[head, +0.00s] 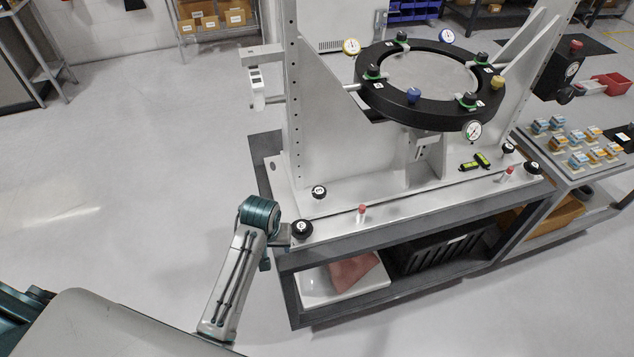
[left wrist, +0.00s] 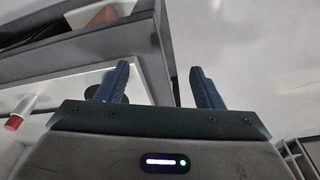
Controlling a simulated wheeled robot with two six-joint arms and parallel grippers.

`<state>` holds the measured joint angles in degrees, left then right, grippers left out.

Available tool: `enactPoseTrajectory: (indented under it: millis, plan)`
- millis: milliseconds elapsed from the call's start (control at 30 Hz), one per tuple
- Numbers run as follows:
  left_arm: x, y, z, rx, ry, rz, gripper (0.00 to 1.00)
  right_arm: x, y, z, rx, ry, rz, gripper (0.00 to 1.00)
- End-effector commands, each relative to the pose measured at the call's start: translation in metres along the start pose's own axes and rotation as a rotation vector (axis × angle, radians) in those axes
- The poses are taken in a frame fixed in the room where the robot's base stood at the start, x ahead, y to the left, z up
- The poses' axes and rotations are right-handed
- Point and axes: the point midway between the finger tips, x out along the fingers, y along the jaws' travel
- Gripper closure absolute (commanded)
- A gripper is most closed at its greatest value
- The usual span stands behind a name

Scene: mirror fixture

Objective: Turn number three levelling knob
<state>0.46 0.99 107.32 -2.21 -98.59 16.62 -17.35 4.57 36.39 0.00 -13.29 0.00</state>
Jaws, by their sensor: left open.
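A black levelling knob (head: 302,230) with a white label sits on the front left corner of the fixture's pale base plate (head: 335,228). The label looks like a 3 but is small. Another labelled black knob (head: 319,191) is behind it, and black knobs (head: 508,149) and (head: 531,167) are at the right end. My left gripper (head: 283,236) is just left of the front left knob; its fingers are hard to make out there. In the left wrist view its fingers (left wrist: 158,88) are apart with nothing between them. A dark round knob (left wrist: 93,91) is partly hidden behind the left finger.
A red-topped pin (head: 361,210) stands on the plate right of the front left knob. The upright frame carries a black ring (head: 430,110) with gauges and clamps. The dark cart's edge (head: 285,265) is close below my gripper. Open floor lies left.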

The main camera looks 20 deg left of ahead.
Motion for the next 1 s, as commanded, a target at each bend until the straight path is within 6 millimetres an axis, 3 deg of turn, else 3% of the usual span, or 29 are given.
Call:
enactPoseTrajectory:
  millis: [33, 167, 300, 500, 733, 867, 1000]
  plan:
    - [-0.014, 0.008, -0.016, -0.021, -0.003, 0.005, 0.39, -0.006, 0.001, 0.000, 0.000, -0.001, 0.000, 0.64]
    - [-0.025, 0.030, -0.057, -0.088, -0.038, 0.008, 0.39, -0.006, 0.001, 0.001, 0.000, 0.000, 0.000, 0.64]
    - [-0.047, 0.063, -0.110, -0.170, -0.084, 0.007, 0.39, -0.008, 0.001, 0.002, 0.000, 0.000, 0.000, 0.64]
    - [-0.088, 0.101, -0.167, -0.254, -0.142, -0.005, 0.39, -0.009, 0.001, 0.002, 0.000, 0.000, 0.000, 0.64]
    - [-0.112, 0.119, -0.191, -0.295, -0.169, -0.019, 0.39, -0.010, 0.001, 0.002, 0.000, 0.000, 0.000, 0.64]
    - [-0.105, 0.119, -0.191, -0.297, -0.173, -0.022, 0.39, -0.015, 0.002, 0.002, 0.000, 0.000, 0.000, 0.64]
    - [-0.084, 0.119, -0.186, -0.296, -0.174, -0.022, 0.39, -0.025, 0.002, 0.001, 0.000, 0.000, 0.000, 0.64]
